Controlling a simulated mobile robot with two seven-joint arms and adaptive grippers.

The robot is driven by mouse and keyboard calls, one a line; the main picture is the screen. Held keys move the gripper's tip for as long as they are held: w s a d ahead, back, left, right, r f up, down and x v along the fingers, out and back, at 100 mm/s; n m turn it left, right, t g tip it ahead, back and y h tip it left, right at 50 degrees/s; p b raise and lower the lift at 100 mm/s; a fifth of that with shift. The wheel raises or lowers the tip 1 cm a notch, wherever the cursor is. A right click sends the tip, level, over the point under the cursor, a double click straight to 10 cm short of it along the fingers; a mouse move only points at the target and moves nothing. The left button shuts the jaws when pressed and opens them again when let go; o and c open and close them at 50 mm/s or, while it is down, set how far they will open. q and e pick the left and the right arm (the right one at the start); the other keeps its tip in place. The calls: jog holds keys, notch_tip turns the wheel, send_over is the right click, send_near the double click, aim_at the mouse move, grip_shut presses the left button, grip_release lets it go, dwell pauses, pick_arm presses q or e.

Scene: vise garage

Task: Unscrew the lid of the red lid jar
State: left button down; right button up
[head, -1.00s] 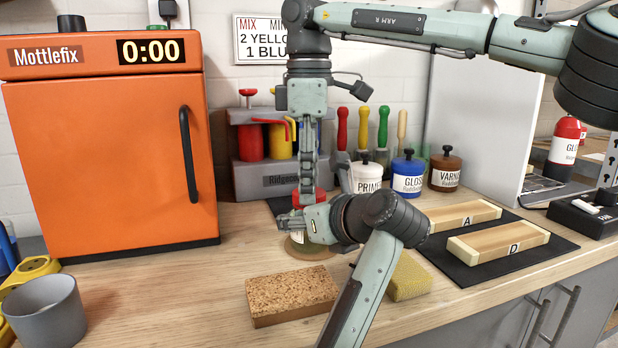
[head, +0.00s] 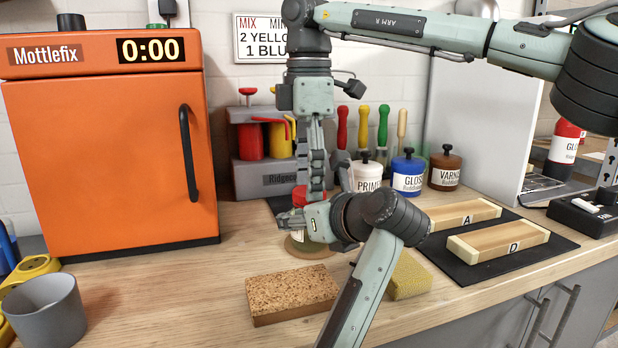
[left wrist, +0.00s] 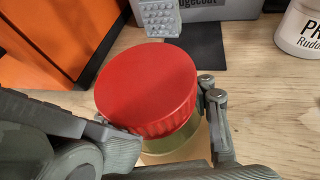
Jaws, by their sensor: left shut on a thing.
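The jar with the red lid (head: 299,195) stands on the bench, mostly hidden behind my arms in the head view. In the left wrist view its red lid (left wrist: 150,88) sits on the yellowish-green jar body (left wrist: 175,150). My left gripper (head: 297,222) is shut around the jar below the lid, one finger on each side. My right gripper (head: 317,190) points down at the lid from above. In the left wrist view its ridged finger pad (left wrist: 159,18) faces the camera just beyond the lid's far edge, apart from it. Its other finger is not clear.
An orange oven (head: 105,145) stands at left, with a grey cup (head: 45,310) in front. A cork block (head: 292,295) and yellow sponge (head: 408,277) lie near my left arm. White, blue and brown pots (head: 408,175) stand behind. Wooden boards (head: 500,240) lie on a dark mat at right.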

jog(key=shift+r, duration=0.1)
notch_tip(320, 180, up, 4)
jog(key=shift+r, duration=0.15)
jog(key=d+r+n, duration=0.1)
jog(key=s+r+n+g+y, duration=0.1)
jog(key=r, duration=0.1)
jog(key=s+d+r+n+y, duration=0.1)
jog(key=shift+s+d+r+g, duration=0.2)
jog(key=shift+d+r+g, duration=0.1)
jog(key=shift+c, duration=0.3)
pick_arm(q)
jog(key=shift+d, duration=0.1)
pick_arm(e)
jog(key=n, duration=0.3)
jog(key=w+a+f+n+t+h, duration=0.1)
jog(key=n, duration=0.3)
jog(key=w+a+n+h, duration=0.1)
jog(key=n, duration=0.3)
jog(key=shift+w+a+f, duration=0.2)
jog(key=shift+a+f, duration=0.05)
jog(key=shift+f, duration=0.05)
jog(key=shift+a+f+n+t, duration=0.1)
jog(key=shift+f+n+t, duration=0.2)
jog(key=shift+n, duration=0.1)
notch_tip(320, 180, down, 7)
jog(key=shift+f, duration=0.2)
